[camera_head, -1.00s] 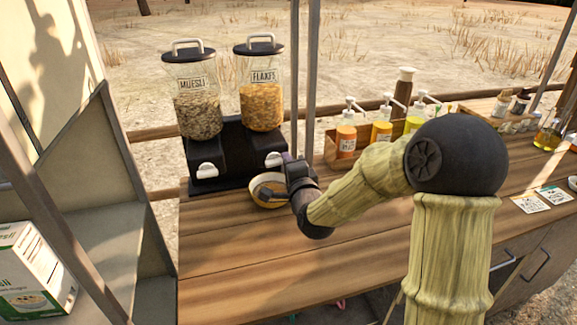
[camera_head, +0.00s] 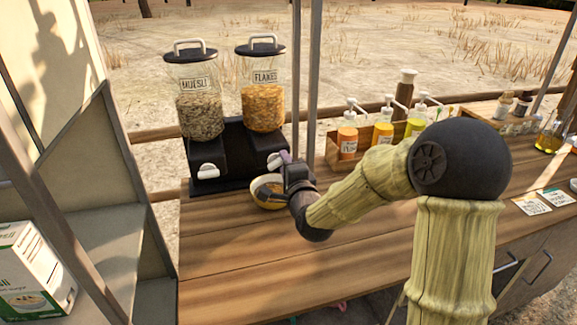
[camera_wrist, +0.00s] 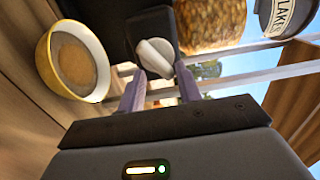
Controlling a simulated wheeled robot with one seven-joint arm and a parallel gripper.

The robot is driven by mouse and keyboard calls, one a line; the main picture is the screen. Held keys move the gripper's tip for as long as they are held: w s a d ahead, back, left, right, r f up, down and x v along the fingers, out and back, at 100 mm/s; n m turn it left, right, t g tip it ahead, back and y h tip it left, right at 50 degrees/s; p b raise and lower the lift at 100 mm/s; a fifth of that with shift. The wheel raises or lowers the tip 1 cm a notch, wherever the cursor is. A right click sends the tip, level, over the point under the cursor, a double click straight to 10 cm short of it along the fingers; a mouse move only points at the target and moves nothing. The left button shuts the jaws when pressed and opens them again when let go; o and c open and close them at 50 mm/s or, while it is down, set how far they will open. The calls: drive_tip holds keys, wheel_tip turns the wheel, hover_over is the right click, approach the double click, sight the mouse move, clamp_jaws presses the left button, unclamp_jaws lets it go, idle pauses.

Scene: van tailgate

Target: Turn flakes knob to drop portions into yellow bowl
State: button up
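The flakes dispenser (camera_head: 262,106) stands at the right of the pair, its clear hopper holding orange flakes. Its white knob (camera_wrist: 155,57) sits tilted on the black base and also shows in the head view (camera_head: 274,161). My gripper (camera_wrist: 160,80) is open, with one purple finger on each side of the knob's near end. I cannot tell whether either finger touches it. The yellow bowl (camera_wrist: 47,66) stands below the flakes outlet, with a tan-brown layer visible inside. In the head view my gripper partly hides the bowl (camera_head: 268,205).
A muesli dispenser (camera_head: 200,115) with its own white knob stands just left. A wooden box of pump bottles (camera_head: 336,158) stands to the right behind my arm. A metal post (camera_head: 296,80) rises behind the dispensers. The front of the wooden counter (camera_head: 240,260) is clear.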

drive_tip(key=shift+d, duration=0.15)
drive_tip(key=b+v, duration=1.1)
drive_tip(key=v, duration=0.6)
drive_tip(key=shift+s, duration=0.2)
